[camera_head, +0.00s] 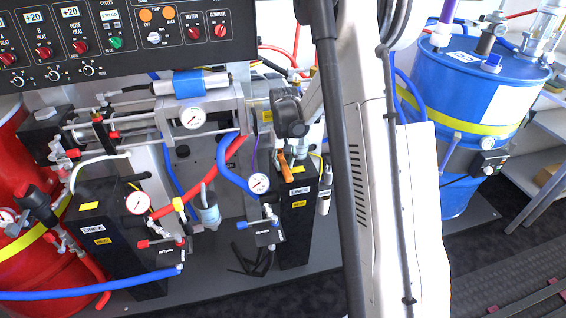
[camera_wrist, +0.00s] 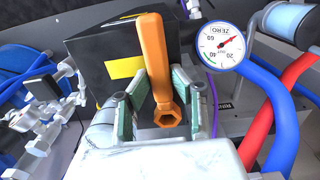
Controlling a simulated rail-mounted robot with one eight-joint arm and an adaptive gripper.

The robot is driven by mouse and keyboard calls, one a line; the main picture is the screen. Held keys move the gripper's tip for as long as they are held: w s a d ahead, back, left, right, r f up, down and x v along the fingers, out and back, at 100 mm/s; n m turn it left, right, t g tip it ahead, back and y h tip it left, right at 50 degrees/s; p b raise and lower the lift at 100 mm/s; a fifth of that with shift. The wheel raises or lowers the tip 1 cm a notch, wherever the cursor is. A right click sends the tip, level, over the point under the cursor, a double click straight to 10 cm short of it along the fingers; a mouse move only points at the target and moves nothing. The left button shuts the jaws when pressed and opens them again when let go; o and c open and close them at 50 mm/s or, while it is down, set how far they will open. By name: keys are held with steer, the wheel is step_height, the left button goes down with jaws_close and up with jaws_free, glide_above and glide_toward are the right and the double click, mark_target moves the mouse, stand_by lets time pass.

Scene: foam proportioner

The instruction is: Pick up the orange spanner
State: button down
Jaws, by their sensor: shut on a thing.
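The orange spanner (camera_wrist: 155,60) stands out in the wrist view between the two fingers of my gripper (camera_wrist: 163,95). Its ring end (camera_wrist: 167,115) is low between the fingers, and its shaft points up and away across the front of a black box. My gripper is shut on the spanner. In the head view, a small part of the orange spanner (camera_head: 284,165) shows just below my gripper (camera_head: 290,150), above the right-hand black box. My arm hides much of that area, and the rest of the spanner is hidden there.
The black box (camera_wrist: 90,55) with a yellow label is close behind the spanner. A pressure gauge (camera_wrist: 222,44), a blue hose (camera_wrist: 282,110) and a red hose (camera_wrist: 258,130) are close on the right. Valve fittings (camera_wrist: 45,110) stand on the left. A blue drum (camera_head: 465,85) is at the right.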

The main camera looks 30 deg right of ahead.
mark_target(284, 165)
steer(key=r, duration=0.1)
steer(key=r+p, duration=0.1)
steer(key=r, duration=0.1)
steer(key=shift+s+r, duration=0.2)
steer(key=shift+r, duration=0.1)
steer(key=s+a, duration=0.2)
steer(key=s, duration=0.6)
steer(key=s+a+p, duration=0.1)
steer(key=s+a, duration=0.1)
steer(key=s, duration=0.7)
steer(key=shift+a+f, duration=0.2)
steer(key=shift+a, duration=0.2)
